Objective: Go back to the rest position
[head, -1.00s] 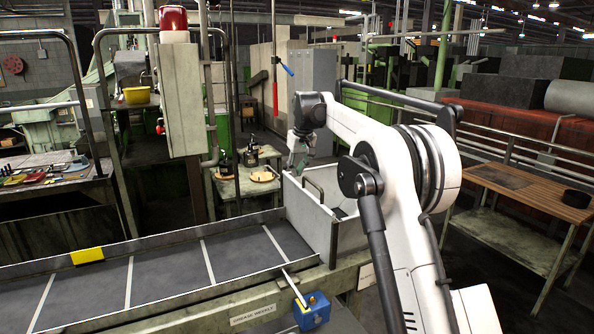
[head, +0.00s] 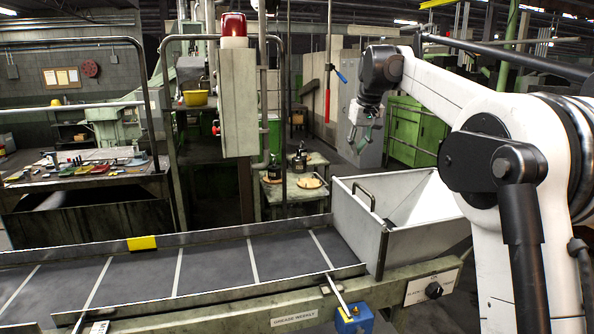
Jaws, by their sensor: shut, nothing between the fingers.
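My gripper (head: 362,137) hangs from the wrist of my white arm, above and behind the light grey open-topped bin at the conveyor's right end. It points down, is shut, and I see nothing held in it. It appears apart from the bin (head: 436,238). My arm's large joint and links fill the right side of the view and hide what is behind them.
A dark conveyor bed (head: 214,270) runs along the front, with a blue box (head: 354,320) on its near edge. A grey control box with a red lamp (head: 233,28) stands behind it. A workbench with tools (head: 85,168) is at the left. A small table (head: 290,188) stands beyond the conveyor.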

